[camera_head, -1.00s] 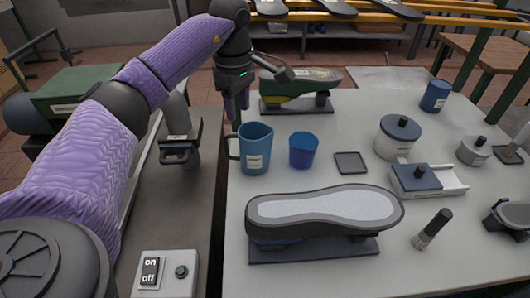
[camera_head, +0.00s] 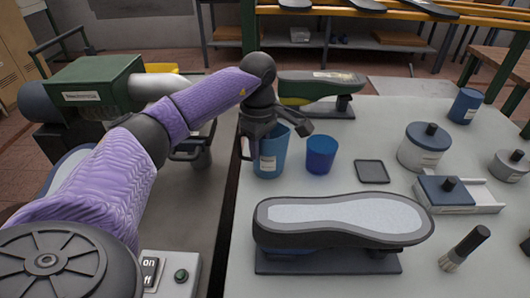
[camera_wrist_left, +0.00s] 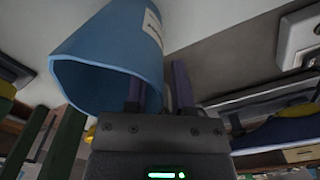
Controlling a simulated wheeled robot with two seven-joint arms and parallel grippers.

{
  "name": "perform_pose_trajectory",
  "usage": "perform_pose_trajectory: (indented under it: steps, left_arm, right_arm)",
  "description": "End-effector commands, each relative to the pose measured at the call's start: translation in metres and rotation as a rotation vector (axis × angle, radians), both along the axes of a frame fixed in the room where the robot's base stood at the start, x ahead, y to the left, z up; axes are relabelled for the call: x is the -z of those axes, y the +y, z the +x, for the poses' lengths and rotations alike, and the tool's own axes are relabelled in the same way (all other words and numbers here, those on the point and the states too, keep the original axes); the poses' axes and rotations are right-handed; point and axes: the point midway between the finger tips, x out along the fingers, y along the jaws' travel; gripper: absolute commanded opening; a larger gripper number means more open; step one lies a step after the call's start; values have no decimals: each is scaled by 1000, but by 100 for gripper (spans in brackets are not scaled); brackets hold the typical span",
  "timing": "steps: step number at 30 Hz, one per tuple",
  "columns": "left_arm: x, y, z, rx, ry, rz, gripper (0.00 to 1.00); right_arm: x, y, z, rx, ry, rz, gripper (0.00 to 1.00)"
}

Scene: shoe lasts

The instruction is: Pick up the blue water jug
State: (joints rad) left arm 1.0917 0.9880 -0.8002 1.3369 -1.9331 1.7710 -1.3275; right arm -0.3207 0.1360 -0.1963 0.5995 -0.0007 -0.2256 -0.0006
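The blue water jug (camera_head: 271,160), with a white label, stands upright near the left edge of the white table. My left gripper (camera_head: 262,140) is at the jug's upper left side and hides part of its rim and handle. In the left wrist view the jug (camera_wrist_left: 105,50) shows its open mouth. The left gripper's fingers (camera_wrist_left: 158,88) are apart there: one overlaps the jug's mouth, the other lies outside its wall. Whether they touch it is unclear. My right gripper is out of view.
A smaller blue cup (camera_head: 320,155) stands just right of the jug. A shoe last on a stand (camera_head: 340,222) lies in front, and a green one (camera_head: 318,88) behind.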

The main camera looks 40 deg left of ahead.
Motion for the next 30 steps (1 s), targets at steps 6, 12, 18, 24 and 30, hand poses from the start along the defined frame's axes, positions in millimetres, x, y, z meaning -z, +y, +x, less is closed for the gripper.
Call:
perform_pose_trajectory:
  steps: [6, 12, 18, 24, 30]
  left_arm:
    - [0, 0, 0, 0, 0, 0, 0]
    - [0, 0, 0, 0, 0, 0, 0]
    - [0, 0, 0, 0, 0, 0, 0]
    - [0, 0, 0, 0, 0, 0, 0]
    - [0, 0, 0, 0, 0, 0, 0]
  right_arm:
    - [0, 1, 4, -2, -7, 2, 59]
    - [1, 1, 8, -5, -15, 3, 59]
    - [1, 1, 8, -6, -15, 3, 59]
    - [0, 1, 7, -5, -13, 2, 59]
    - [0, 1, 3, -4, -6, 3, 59]
